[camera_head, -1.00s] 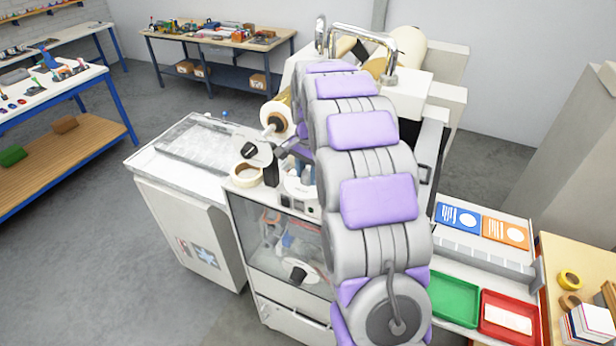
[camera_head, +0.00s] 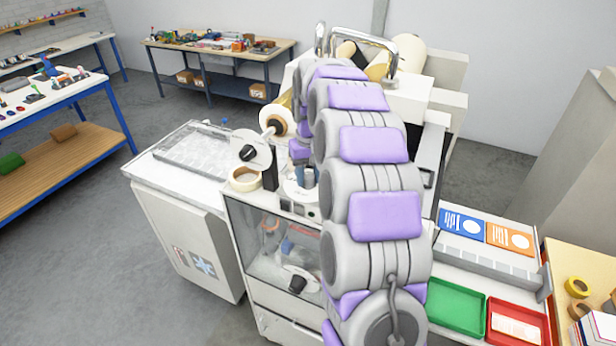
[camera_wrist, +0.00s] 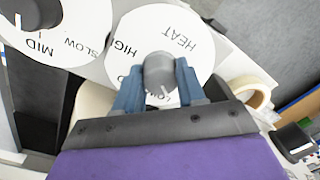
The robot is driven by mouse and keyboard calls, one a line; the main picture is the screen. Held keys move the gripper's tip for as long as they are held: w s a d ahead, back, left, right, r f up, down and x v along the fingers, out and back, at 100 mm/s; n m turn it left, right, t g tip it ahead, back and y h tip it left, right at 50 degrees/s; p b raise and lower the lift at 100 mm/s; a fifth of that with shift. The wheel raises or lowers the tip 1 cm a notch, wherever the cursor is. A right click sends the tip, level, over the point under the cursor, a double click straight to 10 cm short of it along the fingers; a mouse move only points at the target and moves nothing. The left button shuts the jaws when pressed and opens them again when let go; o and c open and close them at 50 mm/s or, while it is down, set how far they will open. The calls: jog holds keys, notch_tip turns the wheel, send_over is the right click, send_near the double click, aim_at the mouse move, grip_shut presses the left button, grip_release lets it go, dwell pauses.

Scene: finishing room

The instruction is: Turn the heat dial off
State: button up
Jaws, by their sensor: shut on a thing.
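The heat dial is a white disc (camera_wrist: 195,62) with a grey knob (camera_wrist: 158,72), in the middle of the wrist view. HEAT and HIGH are readable; the lettering below the knob is partly covered and seems to read LOW. A white line on the knob points down toward that lettering. My gripper (camera_wrist: 157,86) is shut on the knob, with a blue finger on each side. In the head view my arm hides most of the gripper; its blue fingers show over the white dial.
Another dial (camera_wrist: 85,18) marked MID and SLOW sits at upper left in the wrist view. A tape roll (camera_head: 245,179) stands near a black-knobbed disc (camera_head: 252,154) in the head view. A film roll (camera_head: 277,118) is close behind. Green (camera_head: 456,305) and red (camera_head: 514,318) trays lie right.

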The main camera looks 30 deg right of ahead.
jog(key=n, duration=0.3)
jog(key=shift+n, duration=2)
jog(key=o, duration=1.1)
jog(key=shift+d, duration=0.1)
jog(key=shift+c, duration=0.2)
